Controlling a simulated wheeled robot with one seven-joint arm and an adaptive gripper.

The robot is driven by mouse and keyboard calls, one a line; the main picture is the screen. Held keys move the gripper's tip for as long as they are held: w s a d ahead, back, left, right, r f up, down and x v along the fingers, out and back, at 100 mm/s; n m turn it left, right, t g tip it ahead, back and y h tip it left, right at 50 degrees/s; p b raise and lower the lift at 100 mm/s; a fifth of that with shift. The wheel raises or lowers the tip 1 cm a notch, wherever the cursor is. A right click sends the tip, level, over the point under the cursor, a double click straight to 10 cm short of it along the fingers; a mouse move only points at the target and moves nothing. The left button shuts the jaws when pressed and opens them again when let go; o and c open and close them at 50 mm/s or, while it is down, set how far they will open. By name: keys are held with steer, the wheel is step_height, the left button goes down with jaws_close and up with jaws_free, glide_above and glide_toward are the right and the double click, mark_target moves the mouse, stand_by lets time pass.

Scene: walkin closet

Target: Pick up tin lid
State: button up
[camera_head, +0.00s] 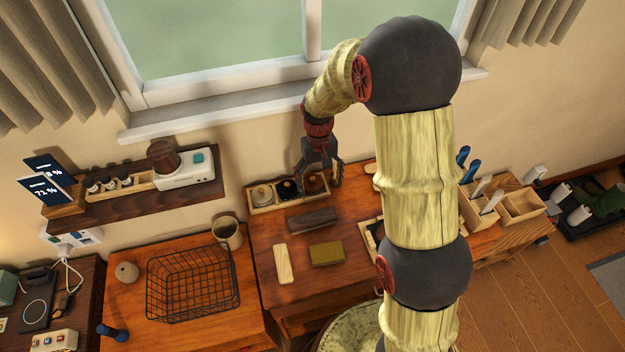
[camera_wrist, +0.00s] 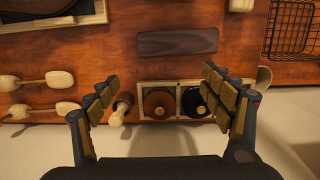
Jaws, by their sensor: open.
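A shallow wooden tray (camera_head: 258,210) with round tins stands at the back of the desk, near the wall. A brown round lid or tin (camera_head: 315,182) is in its right compartment, a black one (camera_head: 288,188) in the middle and a pale one (camera_head: 262,194) at the left. In the wrist view the brown one (camera_wrist: 159,103) and the black one (camera_wrist: 193,101) lie between my fingers; my right finger covers much of the tray's other end. I cannot tell which is the tin lid. My gripper (camera_head: 322,172) is open and empty above the tray's right end.
A wooden-handled object (camera_wrist: 121,110) stands beside the tray, close to my left finger. A dark block (camera_head: 312,220), an olive block (camera_head: 327,253) and a pale wooden piece (camera_head: 283,264) lie in front. A wire basket (camera_head: 193,284) and the window sill (camera_head: 220,107) are nearby.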

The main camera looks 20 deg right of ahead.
mark_target(313, 178)
steer(key=w+f, duration=0.1)
steer(key=w, duration=0.1)
steer(key=w+f, duration=0.3)
steer(key=w, duration=0.2)
steer(key=shift+w+f, duration=0.1)
steer(key=shift+f, duration=0.15)
steer(key=w, duration=0.1)
steer(key=w+r, duration=0.1)
steer(key=w+t, duration=0.1)
steer(key=shift+r, duration=0.25)
steer(key=shift+w+f, duration=0.1)
steer(key=shift+f, duration=1.3)
steer(key=f, duration=0.4)
steer(key=shift+s+d, duration=0.25)
steer(key=shift+f, duration=0.45)
steer(key=shift+c, duration=0.2)
